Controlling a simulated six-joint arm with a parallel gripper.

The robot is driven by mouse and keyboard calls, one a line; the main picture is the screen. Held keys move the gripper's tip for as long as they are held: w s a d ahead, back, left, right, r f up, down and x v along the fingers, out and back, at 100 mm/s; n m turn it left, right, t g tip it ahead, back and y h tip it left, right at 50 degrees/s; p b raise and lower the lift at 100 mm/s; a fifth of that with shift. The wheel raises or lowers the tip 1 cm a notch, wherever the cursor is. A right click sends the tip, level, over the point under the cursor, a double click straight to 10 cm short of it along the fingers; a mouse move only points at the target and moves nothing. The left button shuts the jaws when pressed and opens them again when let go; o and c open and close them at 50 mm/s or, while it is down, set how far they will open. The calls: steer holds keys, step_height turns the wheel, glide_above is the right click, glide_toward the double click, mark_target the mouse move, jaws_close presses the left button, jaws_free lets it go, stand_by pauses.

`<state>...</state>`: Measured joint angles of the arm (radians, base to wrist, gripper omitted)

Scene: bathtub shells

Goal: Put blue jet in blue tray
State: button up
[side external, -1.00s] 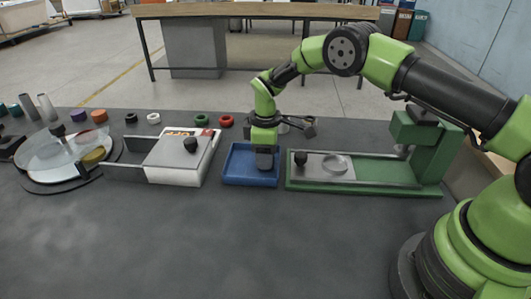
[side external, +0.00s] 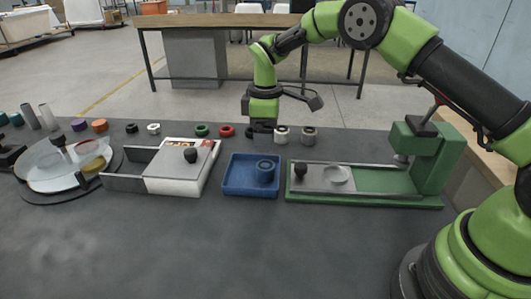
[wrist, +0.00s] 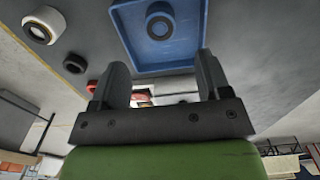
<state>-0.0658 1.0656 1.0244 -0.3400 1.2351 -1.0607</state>
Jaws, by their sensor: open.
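The blue jet (side external: 265,170), a blue ring with a dark centre, lies inside the blue tray (side external: 236,186), toward the tray's right side. In the wrist view the blue jet (wrist: 158,26) also shows within the walls of the blue tray (wrist: 131,45). My gripper (side external: 264,137) is raised above and behind the tray, apart from the ring. In the wrist view my gripper (wrist: 160,68) has its two fingers spread wide with nothing between them.
The green press (side external: 432,160) with its slide stands right of the tray. A white box (side external: 185,165) with a black knob and a round glass-topped dish (side external: 62,165) stand left. Several coloured rings line the back. The front table area is clear.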

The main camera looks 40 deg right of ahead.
steer(key=shift+r, duration=1.7)
steer(key=s+r+m+t+y, duration=0.1)
steer(key=s+r+m+t, duration=0.15)
steer(key=s+r, duration=0.5)
steer(key=s+r+m+t, duration=0.1)
steer(key=s+r+m, duration=0.35)
steer(key=r, duration=0.55)
steer(key=s+m+t+y, duration=0.1)
steer(key=s+m+t, duration=0.2)
steer(key=s, duration=1.3)
steer(key=shift+f+m+t, duration=0.3)
steer(key=shift+m+t, duration=0.05)
steer(key=shift+m, duration=1.15)
